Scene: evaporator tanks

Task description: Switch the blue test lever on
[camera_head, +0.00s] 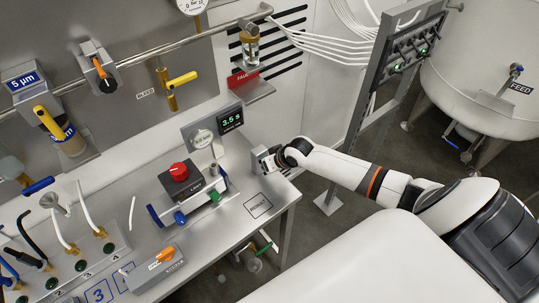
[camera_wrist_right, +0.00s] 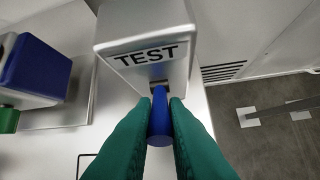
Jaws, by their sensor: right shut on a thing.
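The blue test lever (camera_wrist_right: 159,118) sticks out of a slot in the front of a grey box labelled TEST (camera_wrist_right: 146,30). My right gripper (camera_wrist_right: 160,130) has its green fingers on both sides of the lever and is shut on it. In the head view my right gripper (camera_head: 280,156) is at the right end of the steel bench, against the small grey test box (camera_head: 259,158). The lever is hidden there by the gripper. I cannot tell whether the lever stands at on or off. My left gripper is not in view.
A red-buttoned unit (camera_head: 180,171) with blue and green knobs stands left of the test box on the bench (camera_head: 232,215). A tank marked FEED (camera_head: 480,60) is at the far right.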

